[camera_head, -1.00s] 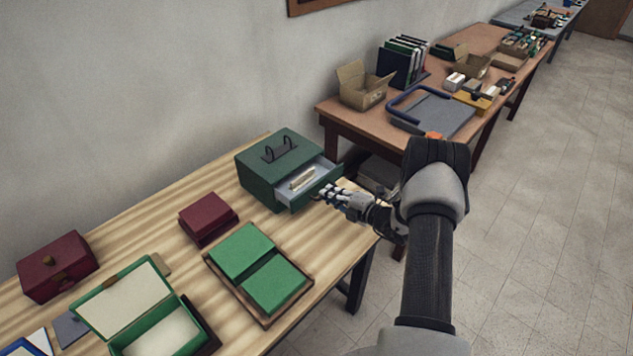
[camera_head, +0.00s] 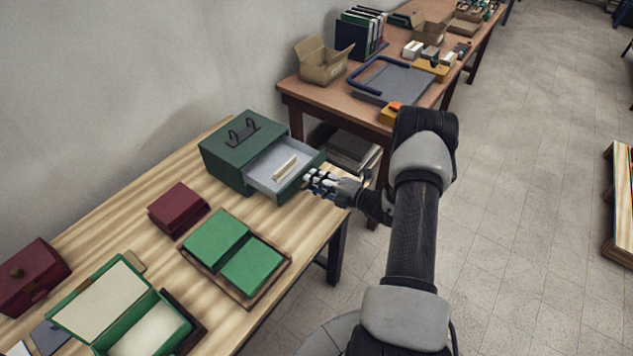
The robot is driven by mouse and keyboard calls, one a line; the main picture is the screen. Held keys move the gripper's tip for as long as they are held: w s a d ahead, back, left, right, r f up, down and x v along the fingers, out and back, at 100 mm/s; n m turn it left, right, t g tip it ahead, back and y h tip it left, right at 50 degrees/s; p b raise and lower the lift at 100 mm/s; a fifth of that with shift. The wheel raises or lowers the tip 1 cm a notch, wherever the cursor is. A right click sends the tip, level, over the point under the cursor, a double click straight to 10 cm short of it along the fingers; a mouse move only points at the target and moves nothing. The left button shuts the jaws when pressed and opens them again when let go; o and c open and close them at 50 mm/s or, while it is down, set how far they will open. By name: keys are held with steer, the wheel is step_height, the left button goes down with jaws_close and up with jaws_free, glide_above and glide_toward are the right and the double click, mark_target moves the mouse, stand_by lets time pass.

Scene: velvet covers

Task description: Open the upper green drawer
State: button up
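The green drawer box (camera_head: 225,150) stands at the far end of the light wooden table, with a dark handle on its top. Its drawer (camera_head: 268,168) is pulled out toward the right, and a pale stick-like item (camera_head: 286,167) lies inside on the grey bottom. My gripper (camera_head: 311,180) is at the drawer's green front, its fingers touching or very near it. The drawer's pull is hidden behind the fingers. The fingers are too small to tell whether they are closed on it.
A maroon box (camera_head: 178,205), a tray with two green blocks (camera_head: 217,239) and an open green case (camera_head: 120,310) stand nearer on the table. A second brown table (camera_head: 300,88) with a cardboard box (camera_head: 322,62) is behind. Floor to the right is clear up to a wooden pallet-like thing (camera_head: 620,200).

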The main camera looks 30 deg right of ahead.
steer(key=v, duration=1.2)
steer(key=shift+a, duration=0.1)
stand_by(0.4)
